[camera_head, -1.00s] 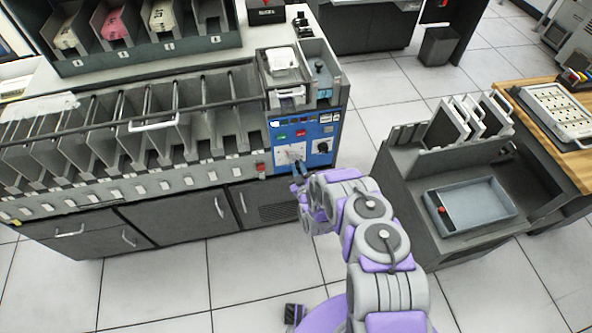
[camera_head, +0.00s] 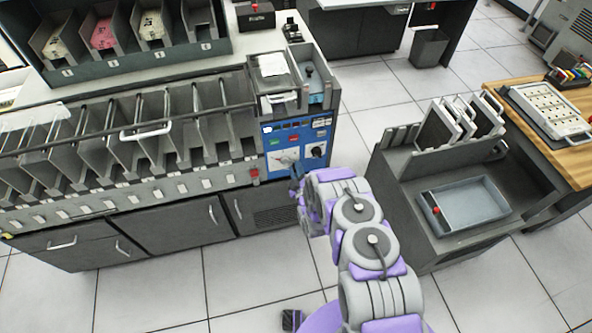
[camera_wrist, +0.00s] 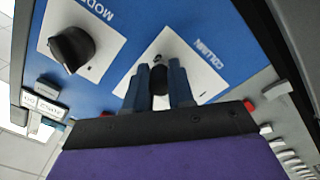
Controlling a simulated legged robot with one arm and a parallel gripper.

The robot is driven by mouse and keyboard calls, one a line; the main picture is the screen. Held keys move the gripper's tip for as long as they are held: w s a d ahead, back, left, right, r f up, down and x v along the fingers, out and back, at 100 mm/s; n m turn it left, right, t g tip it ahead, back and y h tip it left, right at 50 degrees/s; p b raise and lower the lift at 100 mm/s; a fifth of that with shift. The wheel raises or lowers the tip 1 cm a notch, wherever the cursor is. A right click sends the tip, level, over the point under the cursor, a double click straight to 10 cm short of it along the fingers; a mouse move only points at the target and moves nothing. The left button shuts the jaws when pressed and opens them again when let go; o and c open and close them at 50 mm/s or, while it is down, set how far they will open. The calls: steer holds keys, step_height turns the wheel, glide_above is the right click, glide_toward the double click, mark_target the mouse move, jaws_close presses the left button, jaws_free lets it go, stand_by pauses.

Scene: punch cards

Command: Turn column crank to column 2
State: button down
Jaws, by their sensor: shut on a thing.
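The column crank (camera_wrist: 159,76) shows in the wrist view as a dark knob on a white plate (camera_wrist: 200,75) lettered "COLUMN", which appears upside down. My gripper (camera_wrist: 159,82) is shut on the crank, with one blue-grey finger on each side of it. Most of the crank is hidden between the fingers, and I cannot read which column it points to. In the head view, my gripper (camera_head: 294,170) reaches the blue control panel (camera_head: 299,138) at the right end of the sorting machine.
A black mode knob (camera_wrist: 71,48) sits on the panel beside the column plate; it also shows in the head view (camera_head: 316,150). A grey cart (camera_head: 400,185) with a blue-grey tray (camera_head: 470,205) stands to the right.

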steer(key=shift+a, duration=0.15)
steer(key=c, duration=1)
jaws_free()
steer(key=shift+o, duration=0.2)
steer(key=shift+s, duration=0.15)
steer(key=v, duration=1.7)
steer(key=shift+p, duration=0.35)
